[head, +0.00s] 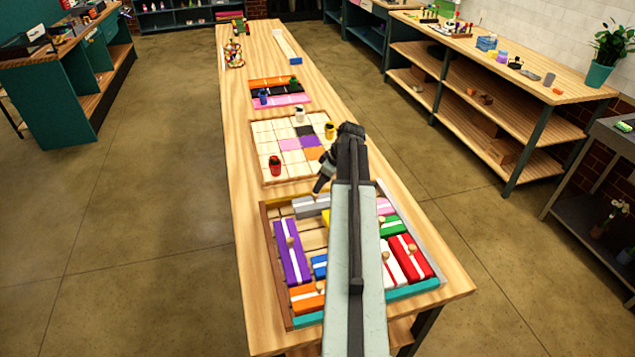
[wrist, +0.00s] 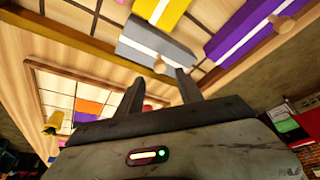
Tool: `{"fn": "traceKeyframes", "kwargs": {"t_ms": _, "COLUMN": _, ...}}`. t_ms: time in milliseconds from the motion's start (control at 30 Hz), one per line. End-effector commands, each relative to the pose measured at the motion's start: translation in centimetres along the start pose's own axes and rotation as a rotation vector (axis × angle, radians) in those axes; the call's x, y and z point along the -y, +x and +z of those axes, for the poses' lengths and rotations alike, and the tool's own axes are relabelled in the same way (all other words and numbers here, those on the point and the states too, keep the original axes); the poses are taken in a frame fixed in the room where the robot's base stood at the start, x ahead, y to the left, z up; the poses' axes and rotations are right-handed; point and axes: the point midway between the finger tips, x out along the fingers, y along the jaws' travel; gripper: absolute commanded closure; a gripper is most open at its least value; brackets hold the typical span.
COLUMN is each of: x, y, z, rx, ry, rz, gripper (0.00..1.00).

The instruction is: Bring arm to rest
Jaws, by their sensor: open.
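My gripper (head: 320,187) hangs from the end of my extended arm, over the far edge of the block tray (head: 269,240) on the long table. In the wrist view my gripper (wrist: 160,84) shows two fingers spread apart with nothing between them. A grey block with a white stripe and a wooden knob (wrist: 155,42) lies just beyond the fingertips. The same grey block shows in the head view (head: 311,206), close to the gripper. Whether the fingers touch it I cannot tell. My arm hides the middle of the tray.
The tray holds several coloured blocks, among them a purple one (head: 291,252) and a red one (head: 411,257). Beyond it lies a grid board (head: 262,150) with a red piece (head: 275,166) and other small pieces. A long wooden table (head: 248,215) carries both; open floor lies left.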

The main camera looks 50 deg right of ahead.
Motion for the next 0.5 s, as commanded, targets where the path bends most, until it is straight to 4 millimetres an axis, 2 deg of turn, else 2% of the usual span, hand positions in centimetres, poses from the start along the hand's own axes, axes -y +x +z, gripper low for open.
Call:
{"fn": "traceKeyframes", "kwargs": {"t_ms": 33, "x": 0.05, "y": -1.69, "z": -0.33, "rx": 0.0, "ry": 0.0, "rz": 0.0, "gripper": 0.57}}
{"fn": "traceKeyframes", "kwargs": {"t_ms": 100, "x": 0.05, "y": -2.28, "z": -0.28, "rx": 0.0, "ry": -0.001, "rz": -0.001, "gripper": 0.57}}
{"fn": "traceKeyframes", "kwargs": {"t_ms": 500, "x": 0.01, "y": -2.12, "z": -0.06, "rx": 0.0, "ry": -0.001, "rz": 0.0, "gripper": 0.57}}
